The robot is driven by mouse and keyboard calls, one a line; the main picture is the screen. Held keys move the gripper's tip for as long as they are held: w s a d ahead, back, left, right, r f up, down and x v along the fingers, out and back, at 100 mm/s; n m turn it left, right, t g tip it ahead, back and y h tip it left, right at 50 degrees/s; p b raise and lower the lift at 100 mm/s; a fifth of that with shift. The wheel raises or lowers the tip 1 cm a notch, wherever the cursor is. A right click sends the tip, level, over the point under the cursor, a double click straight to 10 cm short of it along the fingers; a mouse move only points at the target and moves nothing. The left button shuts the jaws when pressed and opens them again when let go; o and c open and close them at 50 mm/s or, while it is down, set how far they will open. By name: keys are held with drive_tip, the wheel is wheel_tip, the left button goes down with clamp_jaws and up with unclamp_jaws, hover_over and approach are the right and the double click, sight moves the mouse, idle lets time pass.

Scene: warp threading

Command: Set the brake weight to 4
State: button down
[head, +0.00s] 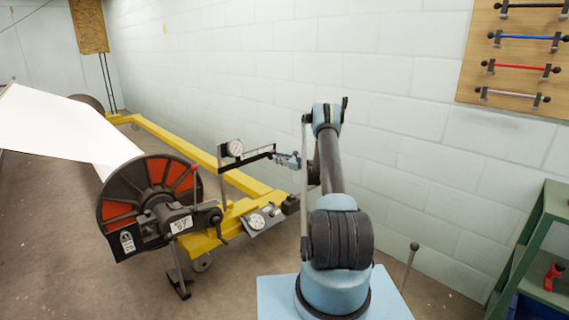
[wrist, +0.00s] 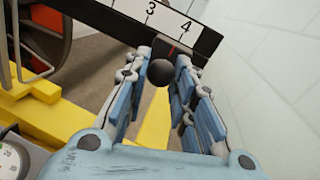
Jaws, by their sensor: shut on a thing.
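The brake lever (head: 252,156) is a dark bar that reaches toward my gripper in the head view. In the wrist view its white scale (wrist: 165,16) shows the numbers 3 and 4. The brake weight (wrist: 161,50) is a dark block on the lever with a thin red line and a round black knob (wrist: 160,73). The red line lies close to the tick by the 4; exact alignment is too small to tell. My gripper (head: 287,160) is shut on the knob, its blue fingers on both sides in the wrist view. The weight is hidden in the head view.
A beam wheel (head: 150,205) with red panels and white cloth stands at the left on a yellow frame (head: 235,178). A wall (head: 400,60) is close behind; a green shelf (head: 530,235) stands right.

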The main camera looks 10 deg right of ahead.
drive_tip(key=shift+w+d, duration=0.3)
drive_tip(key=shift+d, duration=0.1)
drive_tip(key=c, duration=1.3)
unclamp_jaws()
drive_tip(key=shift+c, duration=0.2)
drive_tip(key=v, duration=1.2)
drive_tip(key=shift+f, duration=0.1)
